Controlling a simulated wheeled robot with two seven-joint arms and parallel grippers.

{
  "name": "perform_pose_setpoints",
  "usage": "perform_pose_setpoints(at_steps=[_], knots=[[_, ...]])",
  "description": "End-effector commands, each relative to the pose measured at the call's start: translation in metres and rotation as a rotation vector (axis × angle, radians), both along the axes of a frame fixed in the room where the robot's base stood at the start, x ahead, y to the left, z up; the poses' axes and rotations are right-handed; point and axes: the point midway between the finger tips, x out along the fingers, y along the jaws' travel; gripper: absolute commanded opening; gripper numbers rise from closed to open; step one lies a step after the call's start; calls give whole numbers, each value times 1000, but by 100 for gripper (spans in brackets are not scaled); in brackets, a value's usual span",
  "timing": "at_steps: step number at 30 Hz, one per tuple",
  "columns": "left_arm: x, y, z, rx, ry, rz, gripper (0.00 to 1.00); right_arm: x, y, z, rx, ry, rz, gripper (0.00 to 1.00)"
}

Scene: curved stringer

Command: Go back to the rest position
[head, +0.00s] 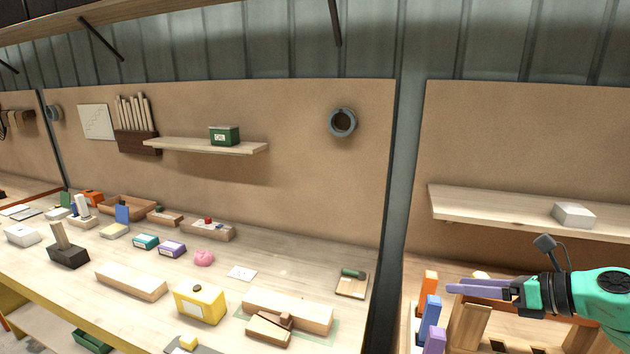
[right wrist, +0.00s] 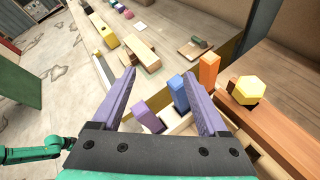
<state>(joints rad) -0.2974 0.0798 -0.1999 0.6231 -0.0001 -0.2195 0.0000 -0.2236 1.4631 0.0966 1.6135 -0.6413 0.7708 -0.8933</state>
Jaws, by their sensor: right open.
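My right gripper (head: 484,288) comes in from the right edge of the head view, with its teal arm and purple fingers above the right-hand bench. In the right wrist view its two purple fingers (right wrist: 160,100) are spread apart with nothing held between them. Beyond and below the fingers stand a purple block (right wrist: 148,118), a blue block (right wrist: 178,92) and an orange block (right wrist: 208,72). These blocks also show near the gripper in the head view. My left gripper does not show in the head view.
A long wooden bench (head: 130,318) carries a yellow box (head: 200,303), wooden beams and small boxes. A yellow hexagonal piece (right wrist: 250,90) lies beside the orange block.

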Motion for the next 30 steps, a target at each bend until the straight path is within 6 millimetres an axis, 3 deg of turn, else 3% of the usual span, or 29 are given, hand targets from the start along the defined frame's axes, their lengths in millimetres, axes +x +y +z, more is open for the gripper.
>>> perform_pose_setpoints(at_steps=[4,8,11,15,21,26,27,29,30], knots=[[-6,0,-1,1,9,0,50,19,10,-23,442,29,-341,77],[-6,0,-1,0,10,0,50,17,-8,-66,952,169,-809,77],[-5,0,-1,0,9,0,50,-11,-19,-119,1297,339,-1195,77],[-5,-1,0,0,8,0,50,-67,-9,-183,1591,576,-1635,77],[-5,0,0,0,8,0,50,-136,26,-228,1756,833,-2059,77],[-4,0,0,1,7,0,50,-186,60,-244,1791,1021,-2339,77],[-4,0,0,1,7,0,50,-198,70,-246,-1743,-1041,2343,77],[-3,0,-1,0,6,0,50,-214,81,-250,-1643,-1042,2307,77],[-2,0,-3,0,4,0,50,-209,79,-268,-1641,-1037,2325,77]])
